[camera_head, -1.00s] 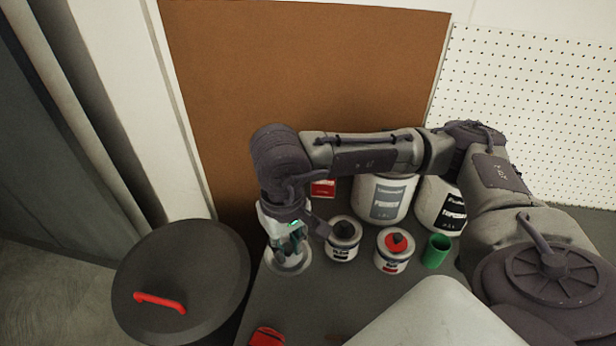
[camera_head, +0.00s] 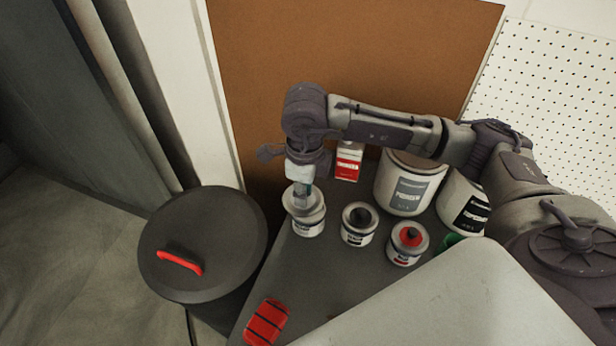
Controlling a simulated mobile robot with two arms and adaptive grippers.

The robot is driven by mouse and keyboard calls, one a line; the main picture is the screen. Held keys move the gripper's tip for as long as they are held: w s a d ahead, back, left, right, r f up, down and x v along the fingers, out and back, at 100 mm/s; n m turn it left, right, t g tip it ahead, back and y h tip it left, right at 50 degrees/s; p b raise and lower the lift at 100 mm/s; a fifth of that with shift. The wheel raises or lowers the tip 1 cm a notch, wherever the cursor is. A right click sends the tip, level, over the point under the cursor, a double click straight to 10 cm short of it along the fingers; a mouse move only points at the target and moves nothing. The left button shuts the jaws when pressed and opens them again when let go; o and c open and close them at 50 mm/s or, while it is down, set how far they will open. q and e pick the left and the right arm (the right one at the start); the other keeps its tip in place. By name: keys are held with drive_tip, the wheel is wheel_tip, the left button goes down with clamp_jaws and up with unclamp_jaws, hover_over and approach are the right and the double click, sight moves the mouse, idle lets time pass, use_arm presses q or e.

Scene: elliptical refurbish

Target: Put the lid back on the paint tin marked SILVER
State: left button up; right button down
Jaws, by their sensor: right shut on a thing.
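A small white tin (camera_head: 310,229) stands on the grey worktop, leftmost in a row of small tins. Its label is too small to read. My right gripper (camera_head: 303,200) points down over this tin, with its fingertips at the tin's top. It is shut on what looks like the tin's lid, a pale disc (camera_head: 316,208) mostly hidden by the fingers. I cannot tell whether the disc is seated or just above the rim. My left gripper is not in view.
A black-topped tin (camera_head: 359,224) and a red-topped tin (camera_head: 407,243) stand close to the right. Large tins (camera_head: 407,188) and a red-and-white box (camera_head: 348,163) stand behind. A red object (camera_head: 266,323) lies in front. A dark lidded bin (camera_head: 203,235) is left.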

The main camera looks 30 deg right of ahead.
drive_tip(key=m, duration=0.3)
drive_tip(key=w+m, duration=0.1)
drive_tip(key=m, duration=0.1)
drive_tip(key=shift+d+f+p, duration=0.1)
drive_tip(key=shift+d+p, duration=0.2)
drive_tip(key=shift+p, duration=0.05)
drive_tip(key=m, duration=0.5)
drive_tip(key=shift+w+d+f+m+p, duration=0.25)
drive_tip(key=shift+w+d+m+p, duration=0.05)
drive_tip(key=shift+w+p, duration=0.1)
drive_tip(key=m, duration=0.5)
drive_tip(key=shift+w+d+f+p, duration=0.25)
drive_tip(key=shift+w+d+p, duration=0.05)
drive_tip(key=shift+w+d, duration=0.05)
drive_tip(key=m, duration=0.4)
drive_tip(key=d+f+m, duration=0.1)
drive_tip(key=m, duration=0.1)
drive_tip(key=shift+w, duration=0.3)
use_arm(q)
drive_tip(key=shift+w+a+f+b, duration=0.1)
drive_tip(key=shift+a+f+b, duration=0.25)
drive_tip(key=shift+b, duration=0.7)
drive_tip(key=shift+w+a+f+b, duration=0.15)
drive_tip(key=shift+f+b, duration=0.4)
drive_tip(key=shift+b, duration=0.5)
use_arm(e)
drive_tip(key=shift+f, duration=3.15)
drive_tip(key=shift+f, duration=0.15)
drive_tip(key=shift+c, duration=2.2)
unclamp_jaws()
